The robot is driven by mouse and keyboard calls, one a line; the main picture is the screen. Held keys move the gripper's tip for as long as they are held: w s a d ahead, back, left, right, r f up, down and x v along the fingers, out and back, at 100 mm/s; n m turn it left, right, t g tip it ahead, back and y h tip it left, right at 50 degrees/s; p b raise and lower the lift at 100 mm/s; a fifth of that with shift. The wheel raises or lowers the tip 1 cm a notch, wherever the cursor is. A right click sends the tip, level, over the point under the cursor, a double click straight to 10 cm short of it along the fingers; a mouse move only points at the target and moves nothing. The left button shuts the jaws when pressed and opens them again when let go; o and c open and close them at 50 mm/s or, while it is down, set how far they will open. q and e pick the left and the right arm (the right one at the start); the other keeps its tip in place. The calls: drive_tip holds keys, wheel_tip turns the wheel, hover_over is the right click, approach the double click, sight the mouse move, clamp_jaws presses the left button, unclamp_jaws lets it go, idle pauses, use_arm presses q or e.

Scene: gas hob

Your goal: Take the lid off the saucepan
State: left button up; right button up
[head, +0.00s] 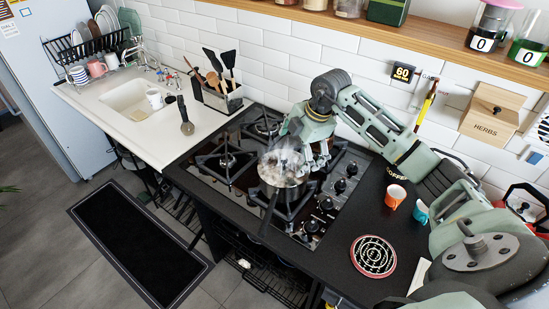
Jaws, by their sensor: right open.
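The saucepan (283,175) stands on the gas hob (232,181), its long dark handle (268,217) pointing toward the front edge. Whitish steam covers its top, so I cannot clearly make out the lid or its knob. My right gripper (318,160) is open at the back right of the saucepan, close to its rim. I cannot tell whether it touches the pan or lid. Its arm reaches in from the right along the wall. My left gripper is not in view.
An orange mug (396,196), a teal mug (420,212) and a round red-rimmed trivet (373,256) are on the dark counter to the right. Hob knobs (326,204) lie right of the pan. A utensil holder (222,101) stands behind left, near the sink (127,97).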

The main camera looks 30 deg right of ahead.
sight(286, 169)
drive_tip(key=shift+s+a+f+p, duration=0.2)
drive_tip(key=shift+s+f+p, duration=0.1)
drive_tip(key=shift+s+f, duration=0.25)
drive_tip(key=shift+s+a+f+p, duration=0.15)
drive_tip(key=shift+f+p, duration=0.05)
drive_tip(key=shift+p, duration=0.15)
drive_tip(key=p+x, duration=0.1)
drive_tip(key=x, duration=0.1)
drive_tip(key=w+x, duration=0.1)
drive_tip(key=x, duration=0.2)
drive_tip(key=shift+a+p, duration=0.1)
drive_tip(key=shift+p, duration=0.3)
drive_tip(key=shift+s, duration=0.25)
drive_tip(key=shift+w, duration=0.2)
drive_tip(key=c, duration=0.4)
drive_tip(key=shift+s+r, duration=0.1)
drive_tip(key=shift+s, duration=0.05)
drive_tip(key=c, duration=0.5)
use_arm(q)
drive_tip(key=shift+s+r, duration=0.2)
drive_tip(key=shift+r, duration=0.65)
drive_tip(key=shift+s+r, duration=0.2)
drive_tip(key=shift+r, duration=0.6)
use_arm(e)
drive_tip(key=c, duration=0.5)
drive_tip(key=shift+c, duration=0.2)
